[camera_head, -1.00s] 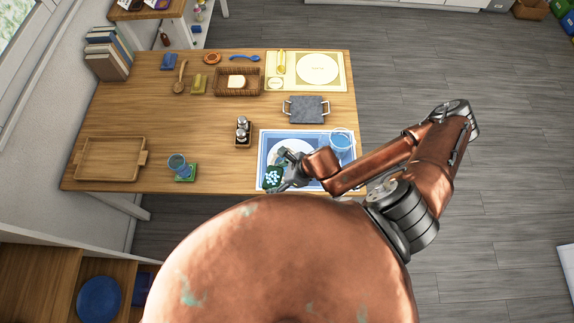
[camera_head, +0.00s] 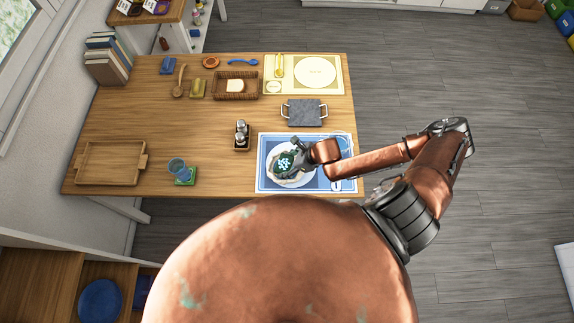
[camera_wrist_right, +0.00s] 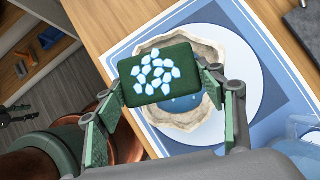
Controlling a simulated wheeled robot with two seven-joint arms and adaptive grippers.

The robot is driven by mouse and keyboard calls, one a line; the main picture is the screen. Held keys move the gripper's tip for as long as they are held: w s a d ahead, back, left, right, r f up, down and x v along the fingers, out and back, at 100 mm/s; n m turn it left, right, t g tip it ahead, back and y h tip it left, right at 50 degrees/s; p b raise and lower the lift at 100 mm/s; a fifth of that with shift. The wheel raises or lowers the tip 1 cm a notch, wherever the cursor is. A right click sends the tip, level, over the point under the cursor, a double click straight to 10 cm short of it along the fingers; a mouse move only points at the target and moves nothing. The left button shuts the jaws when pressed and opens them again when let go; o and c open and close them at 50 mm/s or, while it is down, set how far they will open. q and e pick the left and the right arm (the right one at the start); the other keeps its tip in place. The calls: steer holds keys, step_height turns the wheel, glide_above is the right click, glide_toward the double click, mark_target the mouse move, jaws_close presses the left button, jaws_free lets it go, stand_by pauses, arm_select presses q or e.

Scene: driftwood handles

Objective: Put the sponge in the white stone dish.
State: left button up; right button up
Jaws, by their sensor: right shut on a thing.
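The sponge (camera_head: 286,161) is a dark green block with pale blue spots on its face. My right gripper (camera_wrist_right: 160,95) is shut on the sponge, one finger at each side of it. The white stone dish (camera_wrist_right: 208,54) has a rough cream rim and stands on a white plate (camera_wrist_right: 250,85). In the wrist view the sponge is over the dish and hides much of its far left part; some blue shows inside the dish. In the head view the sponge and gripper cover most of the dish.
The plate lies on a blue placemat (camera_head: 265,184) near the table's front edge, with a blue glass (camera_wrist_right: 304,140) to the right. A grey tray with handles (camera_head: 304,112), shakers (camera_head: 241,136) and a cup on a green coaster (camera_head: 178,168) stand around. The table's middle left is clear.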

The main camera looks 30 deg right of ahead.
mark_target(287, 165)
steer(key=shift+w+d+f, duration=0.25)
steer(key=shift+w+f, duration=0.15)
steer(key=shift+f, duration=0.15)
steer(key=shift+w+d+f, duration=0.2)
steer(key=shift+w+f, duration=0.15)
steer(key=shift+f, duration=0.15)
steer(key=shift+w+f, duration=0.1)
steer(key=shift+f, duration=1.55)
steer(key=shift+f, duration=0.15)
steer(key=o, duration=0.8)
steer(key=shift+d+r+p, duration=0.1)
steer(key=shift+r+p, duration=0.2)
steer(key=v, duration=1.1)
steer(key=shift+s+d+r, duration=0.15)
steer(key=shift+s+r, duration=0.1)
steer(key=shift+r, duration=0.05)
